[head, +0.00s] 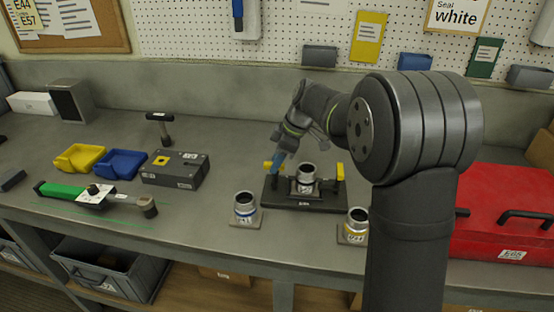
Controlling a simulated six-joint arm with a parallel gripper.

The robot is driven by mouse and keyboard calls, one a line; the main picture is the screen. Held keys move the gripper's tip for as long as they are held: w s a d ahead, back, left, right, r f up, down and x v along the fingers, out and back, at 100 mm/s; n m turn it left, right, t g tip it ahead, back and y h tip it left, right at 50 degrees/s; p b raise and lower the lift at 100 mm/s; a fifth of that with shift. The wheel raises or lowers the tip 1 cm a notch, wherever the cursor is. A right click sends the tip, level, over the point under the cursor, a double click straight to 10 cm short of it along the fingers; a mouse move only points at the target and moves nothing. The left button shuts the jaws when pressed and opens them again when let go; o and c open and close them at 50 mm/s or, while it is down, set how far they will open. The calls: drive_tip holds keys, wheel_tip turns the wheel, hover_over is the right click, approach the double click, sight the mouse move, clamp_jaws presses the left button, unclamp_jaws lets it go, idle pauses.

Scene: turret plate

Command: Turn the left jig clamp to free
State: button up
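The jig is a dark plate (318,203) on the bench, with a silver ring-shaped part (307,172) in a block at its middle. The left jig clamp (267,165) is yellow and stands at the jig's left side, partly hidden by my gripper. The right jig clamp (340,172) is also yellow and stands at the right side. I cannot tell whether the fingers are closed on the clamp, or how the clamp is turned.
A red toolbox (500,235) is at right. A grey block (175,170), blue bin (120,164) and yellow bin (80,158) are at left.

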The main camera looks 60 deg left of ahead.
drive_tip(key=v, duration=1.7)
drive_tip(key=shift+d+r, duration=0.15)
drive_tip(key=x, duration=1.7)
drive_tip(key=shift+f, duration=0.2)
drive_tip(key=shift+r, duration=0.15)
